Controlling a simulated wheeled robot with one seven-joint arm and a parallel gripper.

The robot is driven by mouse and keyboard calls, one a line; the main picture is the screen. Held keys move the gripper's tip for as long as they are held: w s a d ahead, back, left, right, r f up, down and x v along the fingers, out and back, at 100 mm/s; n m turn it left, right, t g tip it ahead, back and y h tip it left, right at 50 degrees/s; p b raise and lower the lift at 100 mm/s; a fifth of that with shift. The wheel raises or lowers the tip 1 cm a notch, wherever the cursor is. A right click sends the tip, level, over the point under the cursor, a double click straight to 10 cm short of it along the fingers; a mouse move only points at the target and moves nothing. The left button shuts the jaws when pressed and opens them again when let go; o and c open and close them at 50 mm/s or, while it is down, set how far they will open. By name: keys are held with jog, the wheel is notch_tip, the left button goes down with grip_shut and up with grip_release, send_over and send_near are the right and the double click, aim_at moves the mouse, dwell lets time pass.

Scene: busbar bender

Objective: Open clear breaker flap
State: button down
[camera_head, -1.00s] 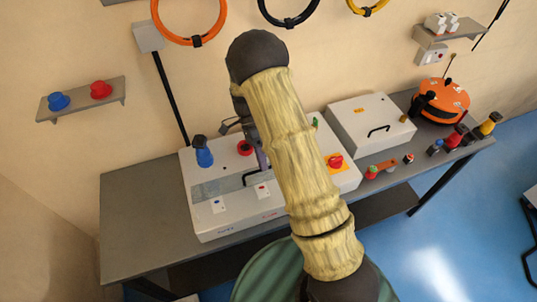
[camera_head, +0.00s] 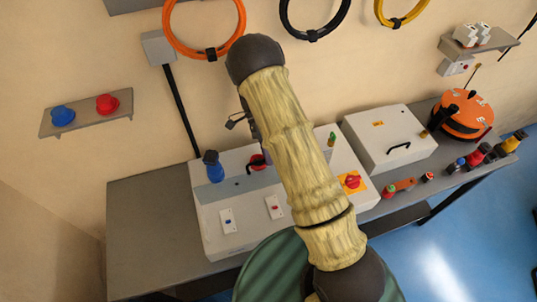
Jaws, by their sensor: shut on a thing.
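The breaker box (camera_head: 225,240) is a white panel on the bench, left of and partly behind my raised arm. A greyish see-through strip, which looks like the clear flap (camera_head: 216,195), crosses its top above two white breakers, one with a blue switch (camera_head: 228,221) and one with a red switch (camera_head: 274,208).
A blue knob (camera_head: 213,166), a partly covered red knob (camera_head: 257,161) and a red switch on a yellow plate (camera_head: 352,182) stand on the box. A white case (camera_head: 390,135) and an orange reel (camera_head: 465,115) are at right. The bench's left end (camera_head: 150,220) is bare.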

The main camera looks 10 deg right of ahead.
jog(key=shift+w+f, duration=0.15)
jog(key=shift+f, duration=0.25)
jog(key=shift+s, duration=0.2)
jog(key=c, duration=1.5)
grip_release()
jog(key=shift+a+r, duration=0.1)
jog(key=shift+a, duration=0.1)
jog(key=shift+s+r, duration=0.1)
jog(key=shift+d, duration=0.15)
jog(key=shift+r, duration=0.1)
notch_tip(320, 180, up, 10)
jog(key=b, duration=0.3)
